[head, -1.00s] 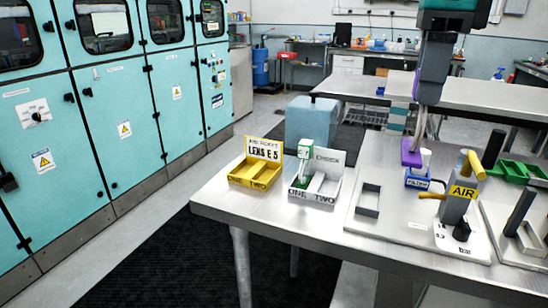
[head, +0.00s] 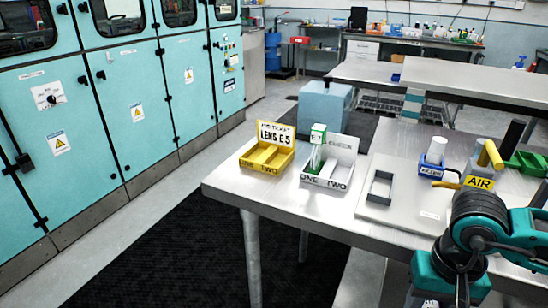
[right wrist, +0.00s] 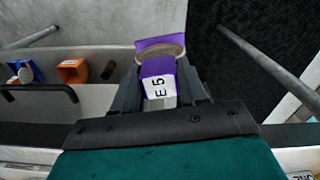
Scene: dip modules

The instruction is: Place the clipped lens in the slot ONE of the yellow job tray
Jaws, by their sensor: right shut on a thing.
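The yellow job tray (head: 276,163) stands on the left end of the steel table in the head view. Its ticket (head: 275,136) reads "LENS E5", and "TWO" is legible on its front. No lens shows in its slots. In the right wrist view my right gripper (right wrist: 163,84) is shut on the clipped lens, a purple clip (right wrist: 157,66) labelled "E5" with a round rim at its far end. In the head view only my teal right arm shows, at lower right; the gripper and lens are out of that view. My left gripper is not in view.
A white tray (head: 326,184) marked ONE and TWO stands right of the yellow tray, with a green-and-white item (head: 317,146) in its left slot. A grey open frame (head: 381,187), a blue holder (head: 431,168) and the AIR stand (head: 479,183) are further right.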

